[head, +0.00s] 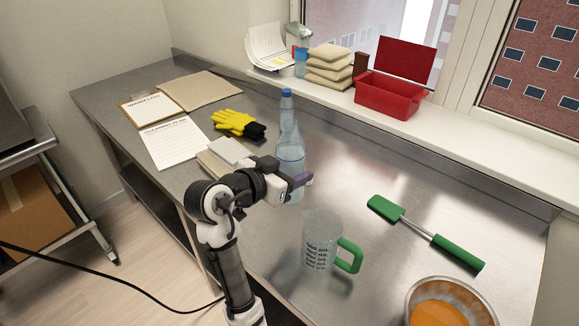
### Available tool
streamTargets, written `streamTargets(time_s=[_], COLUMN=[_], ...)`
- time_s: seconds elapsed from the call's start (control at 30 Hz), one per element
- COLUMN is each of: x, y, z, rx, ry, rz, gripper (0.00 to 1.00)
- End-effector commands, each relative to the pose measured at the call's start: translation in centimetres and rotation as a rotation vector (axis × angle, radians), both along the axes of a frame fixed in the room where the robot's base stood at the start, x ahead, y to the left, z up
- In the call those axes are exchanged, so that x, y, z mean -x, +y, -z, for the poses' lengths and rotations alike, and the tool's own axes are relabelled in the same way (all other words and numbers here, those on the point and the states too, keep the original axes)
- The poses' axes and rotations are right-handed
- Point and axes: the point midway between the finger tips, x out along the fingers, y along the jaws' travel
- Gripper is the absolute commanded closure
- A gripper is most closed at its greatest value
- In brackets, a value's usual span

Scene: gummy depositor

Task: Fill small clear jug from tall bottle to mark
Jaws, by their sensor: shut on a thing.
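The tall bottle (290,152) is clear with a bluish tint and a blue cap (286,93). It stands upright at the middle of the steel counter. My gripper (299,182) is at the bottle's lower body and shut on it; the arm hides part of the bottle's lower left side. The small clear jug (318,228) has dark printed lines on its side and a green handle (349,256) on its right. It stands upright in front of and to the right of the bottle, apart from my gripper. It looks empty, and I cannot single out a fill mark.
A green spatula (425,232) lies right of the jug. A metal bowl (481,300) with orange contents is at front right. Yellow and black gloves (238,124) and papers (175,143) lie left. A red box (390,95) sits on the windowsill. Bare counter surrounds the jug.

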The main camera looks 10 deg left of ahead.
Motion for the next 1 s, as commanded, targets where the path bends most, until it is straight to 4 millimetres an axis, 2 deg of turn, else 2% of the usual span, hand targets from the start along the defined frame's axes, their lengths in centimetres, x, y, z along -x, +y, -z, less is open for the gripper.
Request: streamTargets(time_s=[1.0], x=[-0.1], y=[0.2], z=[5.0], rx=[-0.067], ry=[-0.062], rz=[-0.002], gripper=[0.89])
